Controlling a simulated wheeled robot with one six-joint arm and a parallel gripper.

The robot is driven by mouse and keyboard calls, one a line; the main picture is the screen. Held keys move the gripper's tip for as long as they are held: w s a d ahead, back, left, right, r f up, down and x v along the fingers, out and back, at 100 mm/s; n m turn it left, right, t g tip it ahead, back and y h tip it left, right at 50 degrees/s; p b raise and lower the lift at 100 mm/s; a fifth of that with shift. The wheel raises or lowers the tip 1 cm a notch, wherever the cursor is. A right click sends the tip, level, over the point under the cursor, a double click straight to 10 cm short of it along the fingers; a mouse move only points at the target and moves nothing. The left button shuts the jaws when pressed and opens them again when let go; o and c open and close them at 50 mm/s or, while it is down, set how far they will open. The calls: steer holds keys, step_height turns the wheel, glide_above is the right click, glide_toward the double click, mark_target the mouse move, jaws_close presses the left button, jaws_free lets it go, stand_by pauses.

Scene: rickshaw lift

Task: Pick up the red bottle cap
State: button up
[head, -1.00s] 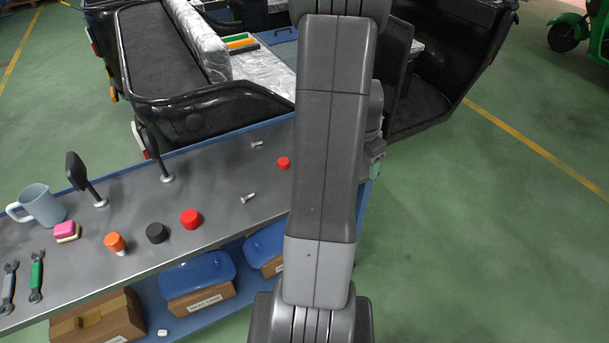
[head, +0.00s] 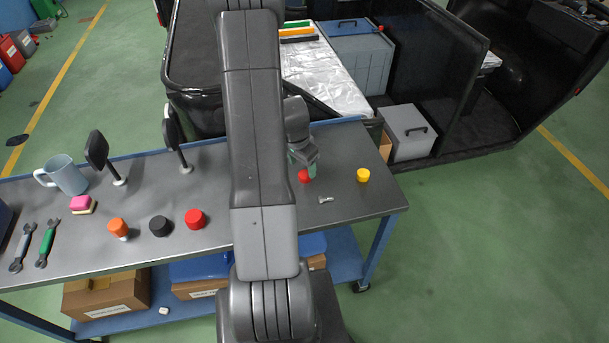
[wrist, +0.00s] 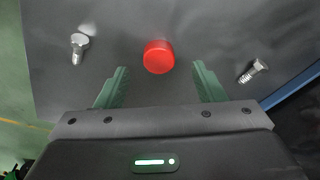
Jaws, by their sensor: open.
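A small red bottle cap (head: 305,177) lies on the grey workbench, partly covered by my gripper (head: 303,160) in the head view. In the wrist view the red cap (wrist: 158,57) is round and lies just beyond the tips of the two green fingers, centred between them. My gripper is open, with nothing held. A larger red cap-like piece (head: 195,219) stands farther left on the bench, beside a black one (head: 159,226) and an orange-topped one (head: 118,228).
Two metal bolts, one left (wrist: 79,47) and one right (wrist: 252,71), flank the cap in the wrist view. A yellow cap (head: 363,175) stands near the bench's right end. A mug (head: 66,175), mirrors and wrenches lie left. The black rickshaw body is behind.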

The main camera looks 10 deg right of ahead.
mark_target(305, 174)
steer(key=shift+w+d+f+p, duration=0.1)
steer(key=shift+d+f+p, duration=0.1)
steer(key=shift+f, duration=0.85)
steer(key=shift+w+d+f+p, duration=0.1)
steer(key=shift+d+f+p, duration=0.1)
steer(key=shift+f, duration=0.8)
steer(key=c, duration=1.1)
